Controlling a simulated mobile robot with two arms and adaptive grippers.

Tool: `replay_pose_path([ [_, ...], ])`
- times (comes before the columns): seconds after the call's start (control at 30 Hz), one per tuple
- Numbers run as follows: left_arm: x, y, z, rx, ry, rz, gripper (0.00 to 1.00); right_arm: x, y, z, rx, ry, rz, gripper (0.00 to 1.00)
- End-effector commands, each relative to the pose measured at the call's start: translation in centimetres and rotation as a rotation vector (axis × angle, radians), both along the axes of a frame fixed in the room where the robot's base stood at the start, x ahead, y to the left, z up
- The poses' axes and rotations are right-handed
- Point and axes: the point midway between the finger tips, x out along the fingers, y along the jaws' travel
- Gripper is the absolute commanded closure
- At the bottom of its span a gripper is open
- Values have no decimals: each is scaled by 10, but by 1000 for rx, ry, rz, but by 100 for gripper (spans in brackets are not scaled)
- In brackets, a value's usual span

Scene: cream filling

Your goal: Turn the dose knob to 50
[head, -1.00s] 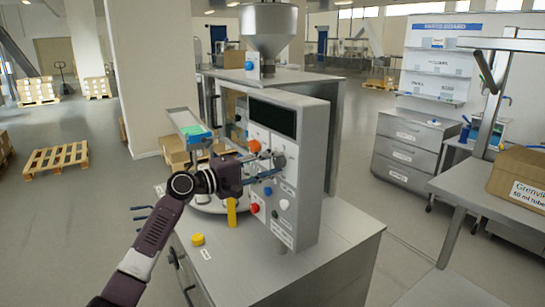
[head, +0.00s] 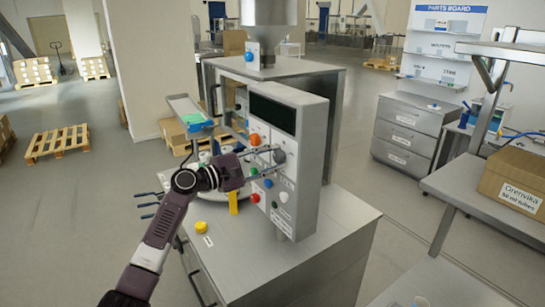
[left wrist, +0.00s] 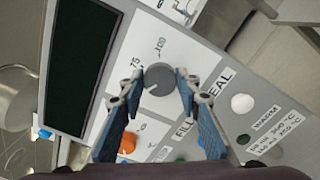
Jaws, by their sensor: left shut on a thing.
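The dose knob (head: 279,156) is a dark grey round knob on the front of the machine's control panel (head: 313,150). In the left wrist view the knob (left wrist: 159,78) sits between the fingertips of my left gripper (left wrist: 158,88), which is shut on it. The numbers 75 and 100 are printed beside it; a small light mark shows near its lower left edge. In the head view my left gripper (head: 268,161) reaches the panel from the left, one finger above the other. My right gripper is not in view.
An orange button (head: 255,139) is close to the upper finger; red, blue, green and white controls sit lower. A dark display (head: 272,113) is above. A yellow button (head: 201,228) is on the cabinet top. A cardboard box (head: 512,180) stands on the right table.

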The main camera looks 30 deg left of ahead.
Motion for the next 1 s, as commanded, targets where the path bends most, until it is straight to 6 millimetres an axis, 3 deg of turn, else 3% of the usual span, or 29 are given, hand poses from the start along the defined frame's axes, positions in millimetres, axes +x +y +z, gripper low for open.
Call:
replay_pose_path([
  [0.37,0,0,0,-7,2,1,93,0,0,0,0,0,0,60],
  [0.4,0,0,0,-7,2,1,65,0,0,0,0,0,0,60],
  [0.53,0,0,0,-6,1,1,51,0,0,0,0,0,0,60],
  [0.83,-1,1,-1,-5,2,0,51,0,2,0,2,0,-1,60],
  [1.0,-16,7,-2,-3,4,2,51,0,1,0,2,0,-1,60],
])
